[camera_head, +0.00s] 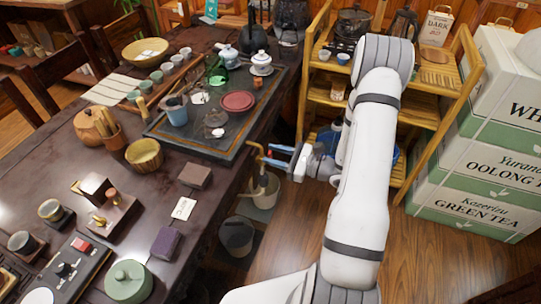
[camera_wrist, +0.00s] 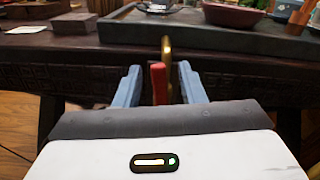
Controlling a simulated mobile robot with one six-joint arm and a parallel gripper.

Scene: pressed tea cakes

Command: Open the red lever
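The red lever (camera_wrist: 158,84) stands upright in the wrist view, in front of the table edge, with a brass piece (camera_wrist: 166,48) just behind it. My gripper (camera_wrist: 159,68) has its two blue fingers spread, one on each side of the lever. A gap shows between the lever and each finger, so it is not clamped. In the head view my gripper (camera_head: 270,156) is beside the right edge of the dark table, above a brass spout (camera_head: 256,187). The lever is small there and mostly hidden by the fingers.
A pale bucket (camera_head: 264,196) and a dark bucket (camera_head: 237,236) stand below on the floor. The dark tea tray (camera_head: 213,146) lies on the table (camera_head: 218,184) close to my gripper. A wooden shelf (camera_head: 424,112) and stacked tea boxes (camera_head: 468,186) are at the right.

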